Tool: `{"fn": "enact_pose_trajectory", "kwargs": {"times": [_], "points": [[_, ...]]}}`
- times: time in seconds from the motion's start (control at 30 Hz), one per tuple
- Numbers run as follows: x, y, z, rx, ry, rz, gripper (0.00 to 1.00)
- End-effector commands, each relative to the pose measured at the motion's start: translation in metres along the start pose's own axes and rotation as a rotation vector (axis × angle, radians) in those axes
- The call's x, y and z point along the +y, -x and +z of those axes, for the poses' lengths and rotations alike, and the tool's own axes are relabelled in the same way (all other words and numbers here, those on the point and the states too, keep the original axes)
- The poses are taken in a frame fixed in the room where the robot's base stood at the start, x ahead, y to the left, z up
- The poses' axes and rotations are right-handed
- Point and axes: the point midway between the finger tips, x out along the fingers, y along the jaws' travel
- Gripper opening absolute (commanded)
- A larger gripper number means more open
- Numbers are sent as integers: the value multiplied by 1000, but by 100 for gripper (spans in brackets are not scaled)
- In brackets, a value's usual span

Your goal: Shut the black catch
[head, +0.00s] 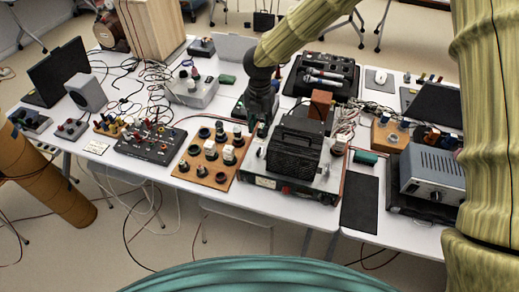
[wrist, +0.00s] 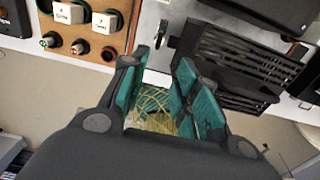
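A black slatted box (head: 294,152) stands on a grey metal unit near the front of the table. It also shows at the upper right of the wrist view (wrist: 235,60). A small dark upright part (wrist: 161,34) beside the box's left side may be the black catch; its exact state is too small to tell. My gripper (head: 262,130) points down just left of the box in the head view. In the wrist view my gripper (wrist: 164,62) has its teal-padded fingers apart, with nothing between them. The small dark part lies just beyond the fingertips.
A wooden board with knobs (head: 211,158) is left of my gripper, close to it. A black case with microphones (head: 322,78) lies behind. A grey-blue power unit (head: 432,172) stands at the right. Cables (head: 345,115) crowd the box's right side. The table's front edge is near.

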Motion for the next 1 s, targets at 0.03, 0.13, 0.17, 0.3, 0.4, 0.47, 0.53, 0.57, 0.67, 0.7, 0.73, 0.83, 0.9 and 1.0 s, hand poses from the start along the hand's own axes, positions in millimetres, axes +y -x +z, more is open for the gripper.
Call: {"fn": "enact_pose_trajectory", "kwargs": {"times": [0.03, 0.13, 0.17, 0.3, 0.4, 0.47, 0.53, 0.57, 0.67, 0.7, 0.73, 0.83, 0.9, 1.0], "points": [[0, -11, 0, -1, 2, 0, 30], [1, -19, 0, -1, 5, -1, 30], [1, -20, 0, -2, 5, -1, 30], [2, -24, 0, -1, 6, -1, 30], [2, -30, 0, 0, 6, -1, 30], [2, -35, 0, 1, 6, -2, 30], [2, -45, -1, 1, 7, -2, 30], [2, -49, -1, 1, 8, -2, 30], [2, -64, 0, 1, 6, -2, 30], [2, -70, 0, 1, 5, -2, 30], [1, -74, 0, 1, 5, -2, 30], [1, -89, 0, 0, 6, -2, 30], [0, -99, 0, 1, 4, -3, 30], [0, -110, 1, -1, 3, -1, 30]]}}
